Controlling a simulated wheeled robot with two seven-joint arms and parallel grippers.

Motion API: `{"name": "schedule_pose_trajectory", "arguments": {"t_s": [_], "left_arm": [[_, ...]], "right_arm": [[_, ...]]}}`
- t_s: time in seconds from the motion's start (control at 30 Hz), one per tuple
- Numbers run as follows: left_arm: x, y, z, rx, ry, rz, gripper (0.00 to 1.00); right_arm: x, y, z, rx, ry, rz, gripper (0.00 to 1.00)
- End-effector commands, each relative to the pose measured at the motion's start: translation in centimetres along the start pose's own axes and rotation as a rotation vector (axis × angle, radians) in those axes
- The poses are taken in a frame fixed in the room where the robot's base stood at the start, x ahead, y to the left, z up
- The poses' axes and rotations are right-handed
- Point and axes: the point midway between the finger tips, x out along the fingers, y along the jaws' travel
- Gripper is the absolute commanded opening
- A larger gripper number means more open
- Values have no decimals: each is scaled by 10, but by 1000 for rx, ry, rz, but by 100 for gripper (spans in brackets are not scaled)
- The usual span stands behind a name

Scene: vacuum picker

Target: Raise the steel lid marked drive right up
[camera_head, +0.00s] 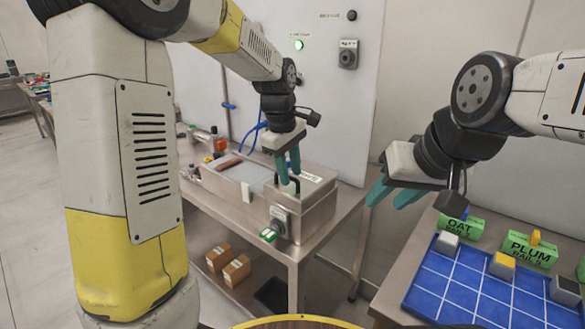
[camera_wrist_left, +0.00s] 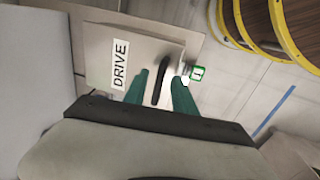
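The steel lid (camera_head: 311,187) tops a steel box on the left-hand bench. It looks flat and closed. Its white label reads DRIVE in the left wrist view (camera_wrist_left: 118,63). The lid has a dark bar handle (camera_wrist_left: 161,81). My left gripper (camera_head: 288,167) is just above the lid at the handle. Its two teal fingers are apart, with the handle showing between them in the left wrist view; whether they touch it I cannot tell. My right gripper (camera_head: 388,194) hangs open and empty in the air between the two benches.
A grey switch box with a green tag (camera_head: 269,235) is on the bench box's front. Cardboard boxes (camera_head: 236,270) lie on the shelf below. A blue gridded tray (camera_head: 450,285) with small blocks and green OAT and PLUM signs stands on the right bench. A white panel is behind.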

Motion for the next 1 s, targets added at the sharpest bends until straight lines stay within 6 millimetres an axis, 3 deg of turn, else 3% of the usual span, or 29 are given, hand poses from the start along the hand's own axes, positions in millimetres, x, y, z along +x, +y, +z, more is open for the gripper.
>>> {"name": "schedule_pose_trajectory", "arguments": {"t_s": [0.13,0.3,1.0], "left_arm": [[0,0,0,0,0,0,32],[0,0,0,0,0,0,0],[-1,0,0,0,0,0,0]], "right_arm": [[0,0,0,0,0,0,37],[0,0,0,0,0,0,37],[0,0,0,0,0,0,37]]}}
